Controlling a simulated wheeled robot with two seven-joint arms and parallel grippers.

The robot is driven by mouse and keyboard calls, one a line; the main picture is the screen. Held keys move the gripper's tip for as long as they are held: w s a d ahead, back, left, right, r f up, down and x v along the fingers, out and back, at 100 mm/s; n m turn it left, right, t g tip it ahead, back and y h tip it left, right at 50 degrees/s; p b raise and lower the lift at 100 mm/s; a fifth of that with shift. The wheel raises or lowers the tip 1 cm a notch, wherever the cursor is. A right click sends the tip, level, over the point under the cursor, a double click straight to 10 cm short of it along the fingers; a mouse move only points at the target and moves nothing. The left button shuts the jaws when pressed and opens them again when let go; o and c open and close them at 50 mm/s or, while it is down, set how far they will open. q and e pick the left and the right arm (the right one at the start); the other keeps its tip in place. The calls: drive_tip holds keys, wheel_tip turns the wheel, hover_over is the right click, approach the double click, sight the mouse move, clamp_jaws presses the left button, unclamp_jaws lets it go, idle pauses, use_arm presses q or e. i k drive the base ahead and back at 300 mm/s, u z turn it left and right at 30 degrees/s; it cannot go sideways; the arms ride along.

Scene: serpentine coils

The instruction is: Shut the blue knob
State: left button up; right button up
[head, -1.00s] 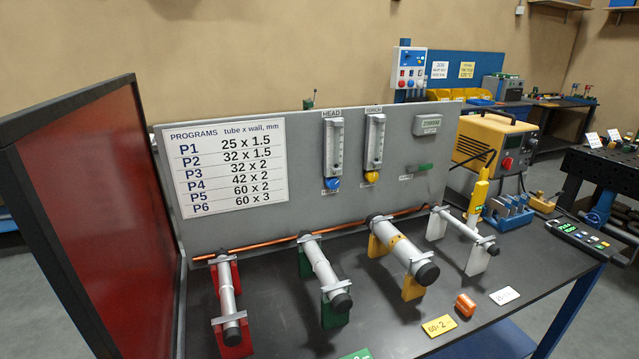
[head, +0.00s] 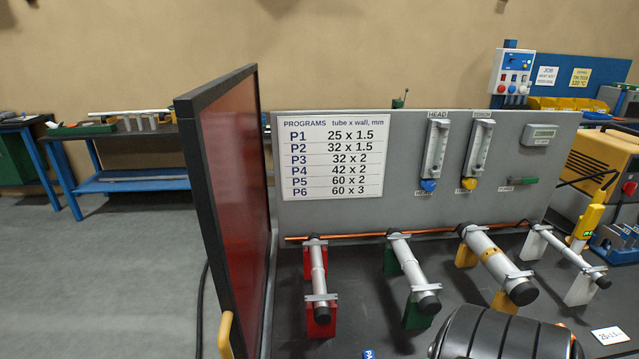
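The blue knob (head: 428,185) sits at the bottom of the left flow meter, marked HEAD (head: 435,148), on the grey upright panel (head: 400,205). It is small, and I cannot tell how far it is turned. A yellow knob (head: 470,183) sits under the second flow meter (head: 479,147), to its right. Neither gripper shows in the head view. Nothing touches the blue knob.
Tubes on red (head: 319,322), green and yellow stands line the dark bench below the panel. A red screen (head: 232,200) stands at left. A dark ribbed shape, possibly mine, covers the bench's front right. A green lever (head: 524,181) is on the panel.

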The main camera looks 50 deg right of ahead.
sight(429, 185)
drive_tip(key=u, duration=1.45)
drive_tip(key=k, duration=2.4)
drive_tip(key=z, duration=1.1)
